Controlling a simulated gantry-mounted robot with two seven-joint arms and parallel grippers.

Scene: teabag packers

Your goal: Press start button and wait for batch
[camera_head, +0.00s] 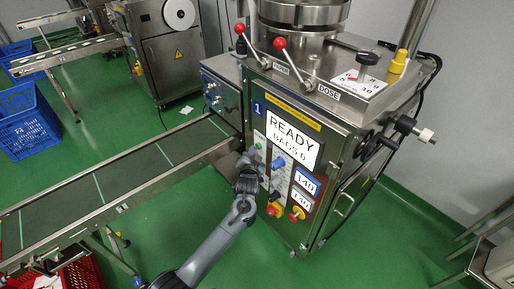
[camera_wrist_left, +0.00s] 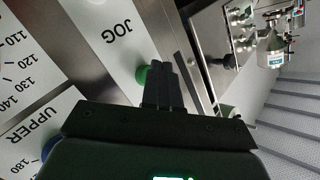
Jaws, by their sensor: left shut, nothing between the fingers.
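The packing machine (camera_head: 330,150) stands at the centre right, its display (camera_head: 292,140) reading "READY" and "BAGS 0". My left gripper (camera_head: 250,158) is at the left side of its control panel, below the display. In the left wrist view its fingers (camera_wrist_left: 163,78) are shut together with nothing between them. A green button (camera_wrist_left: 141,74) shows right beside the fingertips, partly hidden by them. I cannot tell whether they touch it. A "JOG" label (camera_wrist_left: 112,36) is on the panel nearby. My right gripper is not in view.
A red-and-yellow button (camera_head: 274,210) and a red-and-yellow switch (camera_head: 297,213) sit low on the panel. Red-tipped levers (camera_head: 280,43) stand on top. A conveyor (camera_head: 120,180) runs in from the left. Blue crates (camera_head: 30,125) stand far left; green floor is clear at front right.

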